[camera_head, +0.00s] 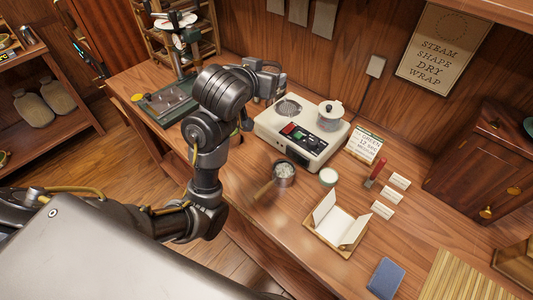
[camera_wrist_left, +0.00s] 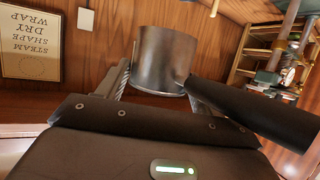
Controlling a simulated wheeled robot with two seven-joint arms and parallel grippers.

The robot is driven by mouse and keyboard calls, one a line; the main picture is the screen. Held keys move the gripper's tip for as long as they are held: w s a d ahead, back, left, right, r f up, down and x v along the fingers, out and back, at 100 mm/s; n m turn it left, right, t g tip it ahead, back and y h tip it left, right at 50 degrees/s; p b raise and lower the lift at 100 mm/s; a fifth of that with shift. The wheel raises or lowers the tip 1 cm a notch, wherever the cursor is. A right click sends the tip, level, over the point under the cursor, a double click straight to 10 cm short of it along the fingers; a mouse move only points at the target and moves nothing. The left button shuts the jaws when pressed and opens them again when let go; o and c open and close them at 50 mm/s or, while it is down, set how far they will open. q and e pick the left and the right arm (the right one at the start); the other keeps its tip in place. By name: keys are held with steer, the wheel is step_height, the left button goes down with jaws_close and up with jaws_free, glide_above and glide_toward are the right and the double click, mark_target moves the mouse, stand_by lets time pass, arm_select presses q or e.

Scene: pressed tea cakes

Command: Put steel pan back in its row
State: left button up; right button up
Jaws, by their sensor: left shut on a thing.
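My left gripper (camera_head: 268,80) is above the back part of the table, left of the cream steamer unit. In the left wrist view the gripper (camera_wrist_left: 158,92) is shut on a steel pan (camera_wrist_left: 160,55), a shiny round cup shape held between the fingers. A dark, thick handle (camera_wrist_left: 250,110) reaches out to the right from beside the pan. In the head view I cannot make out the held pan clearly behind the arm and hand. My right gripper is not in view.
A wooden-handled pot (camera_head: 284,171), an open paper-lined box (camera_head: 320,240), small white cards (camera_head: 399,181) and a blue pad (camera_head: 385,278) lie nearer. A green-based press (camera_head: 168,103) and wooden rack (camera_head: 205,45) stand left.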

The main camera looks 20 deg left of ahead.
arm_select(q)
steer(key=s+d+f+m+h+p, duration=0.3)
steer(key=s+d+f+h+p, duration=0.1)
steer(key=s+f, duration=1)
steer(key=shift+g, duration=0.3)
steer(key=w+a+f+b, duration=0.2)
steer(key=w+f+b, duration=0.1)
steer(key=w+a+f+b, duration=0.2)
steer(key=w+f+b, duration=0.1)
steer(key=w+a+f+b, duration=0.2)
steer(key=w+b, duration=0.1)
steer(key=w, duration=0.1)
steer(key=shift+a+f, duration=0.4)
steer(key=shift+w+a+f+b, duration=0.2)
steer(key=shift+w+f+b, duration=0.05)
steer(key=shift+w+b, duration=0.05)
steer(key=shift+w+a+f, duration=0.1)
steer(key=shift+f, duration=0.2)
step_height(320, 180, down, 3)
steer(key=shift+w+a+r+b, duration=0.1)
steer(key=shift+w+r+b, duration=0.1)
steer(key=shift+b, duration=0.3)
steer(key=shift+f, duration=0.35)
